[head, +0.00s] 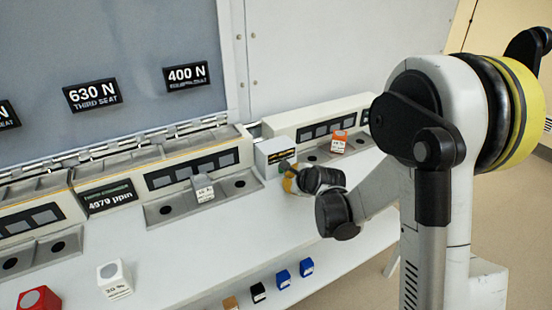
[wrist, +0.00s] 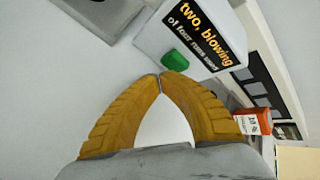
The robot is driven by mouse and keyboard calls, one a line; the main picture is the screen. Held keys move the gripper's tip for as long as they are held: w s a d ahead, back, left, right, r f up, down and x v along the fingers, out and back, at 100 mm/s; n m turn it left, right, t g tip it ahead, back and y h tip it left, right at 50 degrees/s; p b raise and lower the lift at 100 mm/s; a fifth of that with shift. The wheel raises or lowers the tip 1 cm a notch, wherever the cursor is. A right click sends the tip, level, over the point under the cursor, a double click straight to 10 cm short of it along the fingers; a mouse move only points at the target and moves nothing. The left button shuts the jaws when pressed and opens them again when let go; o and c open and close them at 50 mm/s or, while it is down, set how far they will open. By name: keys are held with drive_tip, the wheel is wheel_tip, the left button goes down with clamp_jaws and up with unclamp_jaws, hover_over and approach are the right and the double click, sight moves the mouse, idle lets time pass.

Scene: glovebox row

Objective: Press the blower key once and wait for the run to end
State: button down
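The blower box is a small white block (head: 273,156) at the middle right of the bench in the head view. In the wrist view its dark display (wrist: 205,30) reads "two, blowing" and "of four runs used". A green key (wrist: 174,60) sits on the box's face below the display. My gripper (head: 286,168) is in front of the box. In the wrist view its yellow fingers (wrist: 161,78) meet at the tips, with nothing between them. The tips are just below the green key; I cannot tell whether they touch it. The key is not distinguishable in the head view.
A panel (head: 108,194) reads 4979 ppm. An orange-red block (head: 339,142) is seated right of the box, and a white block (head: 203,188) to its left. A red block (head: 39,300), a white block (head: 114,280) and several small blocks lie toward the front.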

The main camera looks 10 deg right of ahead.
drive_tip(key=shift+s+d+b, duration=0.15)
drive_tip(key=shift+s+d, duration=0.15)
drive_tip(key=shift+s, duration=0.65)
drive_tip(key=shift+s+d+b, duration=0.15)
drive_tip(key=shift+s+d, duration=0.15)
drive_tip(key=shift+s, duration=0.6)
drive_tip(key=shift+s+d+b, duration=0.15)
drive_tip(key=shift+s+d, duration=0.15)
drive_tip(key=shift+s, duration=0.65)
drive_tip(key=s+r+n, duration=0.3)
drive_tip(key=s+a+r+n, duration=0.1)
drive_tip(key=s+r+n, duration=0.1)
drive_tip(key=shift+r+g, duration=0.15)
drive_tip(key=shift+g, duration=0.25)
drive_tip(key=s+r+n+g+h, duration=0.1)
drive_tip(key=s+r+n, duration=0.1)
drive_tip(key=s+n, duration=0.6)
drive_tip(key=s+r+n+g, duration=0.1)
drive_tip(key=s+r+n, duration=0.2)
drive_tip(key=s+n, duration=0.6)
drive_tip(key=s, duration=0.4)
drive_tip(key=shift+s+r+g+h, duration=0.25)
drive_tip(key=shift+s+g+h, duration=0.05)
drive_tip(key=shift+s+h, duration=0.1)
drive_tip(key=shift+d, duration=0.1)
